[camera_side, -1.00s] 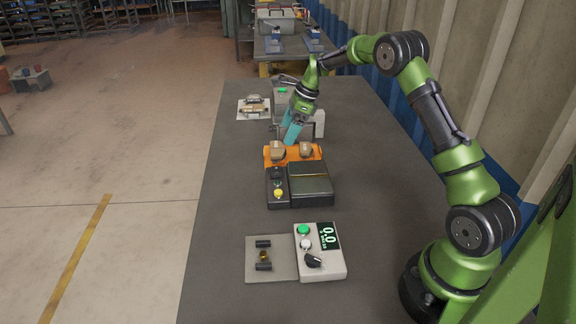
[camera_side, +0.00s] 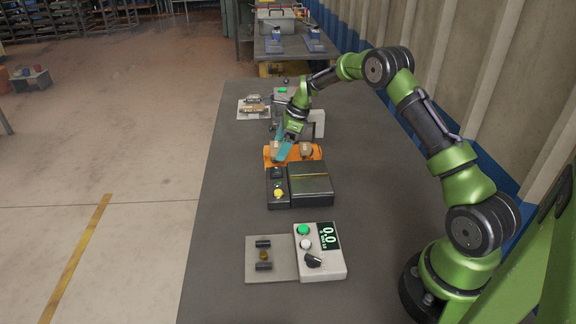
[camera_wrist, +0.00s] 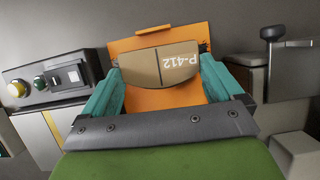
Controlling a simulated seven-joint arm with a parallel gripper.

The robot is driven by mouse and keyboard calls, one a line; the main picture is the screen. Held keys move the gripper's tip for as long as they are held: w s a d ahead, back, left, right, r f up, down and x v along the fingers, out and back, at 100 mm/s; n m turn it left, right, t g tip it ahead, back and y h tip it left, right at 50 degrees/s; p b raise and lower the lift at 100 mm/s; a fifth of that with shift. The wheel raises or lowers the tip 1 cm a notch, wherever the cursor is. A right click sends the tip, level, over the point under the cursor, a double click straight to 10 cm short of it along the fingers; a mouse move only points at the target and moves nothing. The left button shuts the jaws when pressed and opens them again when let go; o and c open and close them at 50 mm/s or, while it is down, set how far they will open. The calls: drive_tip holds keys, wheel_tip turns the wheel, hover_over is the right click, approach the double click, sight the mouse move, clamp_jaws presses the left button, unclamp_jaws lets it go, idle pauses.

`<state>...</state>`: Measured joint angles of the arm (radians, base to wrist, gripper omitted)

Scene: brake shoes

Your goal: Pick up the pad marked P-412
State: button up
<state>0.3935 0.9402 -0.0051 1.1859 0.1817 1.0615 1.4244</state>
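The tan pad marked P-412 (camera_wrist: 180,62) lies on an orange holder (camera_wrist: 137,102) in the wrist view, its label upside down and a dark line across its middle. My gripper (camera_wrist: 163,70) has its teal fingers apart, one on each side of the pad. I cannot tell whether they touch it. In the side view my gripper (camera_side: 283,152) is low over the left part of the orange holder (camera_side: 316,153) and mostly hides the pad there. A second tan pad (camera_side: 305,148) sits on the right part; its marking is not readable.
A black control box (camera_side: 310,186) with buttons stands just in front of the holder. A scale-like unit reading 0.0 (camera_side: 320,252) and a grey plate (camera_side: 248,265) are nearer. A white tray with tan parts (camera_side: 252,112) is at the back left. The table's left side is clear.

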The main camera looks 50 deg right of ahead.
drive_tip(key=c, duration=0.4)
drive_tip(key=shift+o, duration=0.2)
drive_tip(key=shift+r, duration=0.15)
